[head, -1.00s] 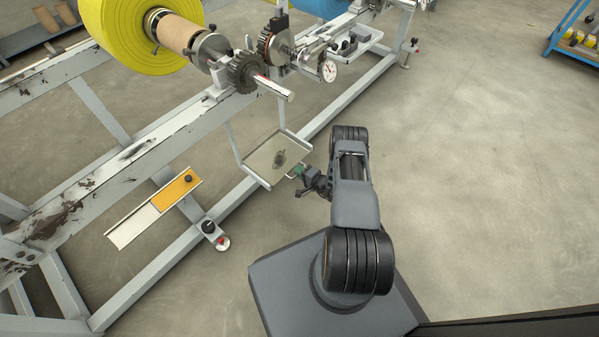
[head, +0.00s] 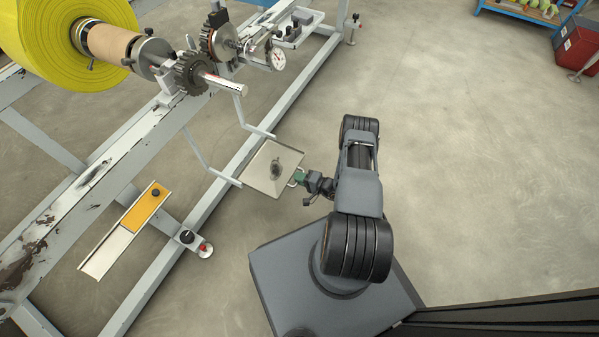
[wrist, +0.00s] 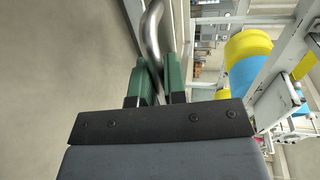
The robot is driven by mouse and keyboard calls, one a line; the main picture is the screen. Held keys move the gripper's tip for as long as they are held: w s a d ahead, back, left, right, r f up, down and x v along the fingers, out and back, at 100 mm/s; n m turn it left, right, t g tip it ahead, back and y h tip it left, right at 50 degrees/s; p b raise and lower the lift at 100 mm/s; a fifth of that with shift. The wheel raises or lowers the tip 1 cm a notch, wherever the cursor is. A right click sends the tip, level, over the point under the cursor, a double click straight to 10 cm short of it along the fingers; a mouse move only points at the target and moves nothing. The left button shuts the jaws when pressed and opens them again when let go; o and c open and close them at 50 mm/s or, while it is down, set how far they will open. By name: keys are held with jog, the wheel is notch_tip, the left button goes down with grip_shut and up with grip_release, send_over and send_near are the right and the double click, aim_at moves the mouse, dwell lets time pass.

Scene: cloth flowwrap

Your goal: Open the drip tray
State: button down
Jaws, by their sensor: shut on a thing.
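The drip tray (head: 260,179) is a shallow, square metal tray with a dark stain on its bottom. In the head view it sticks out from the machine frame, at the outer ends of two thin grey rails (head: 208,165). My gripper (head: 298,178) is at the tray's right edge. In the wrist view, its green fingers (wrist: 158,82) are shut around the curved metal handle (wrist: 152,38). Part of the handle between the fingers is hidden.
The grey machine frame (head: 228,160) runs diagonally on the left. A shaft with a gear (head: 192,74) and a yellow roll (head: 55,45) sit above it. An orange sliding plate (head: 144,208) lies lower left.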

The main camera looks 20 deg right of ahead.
jog(key=shift+s+d, duration=0.2)
jog(key=shift+d, duration=0.05)
jog(key=c, duration=1.2)
grip_release()
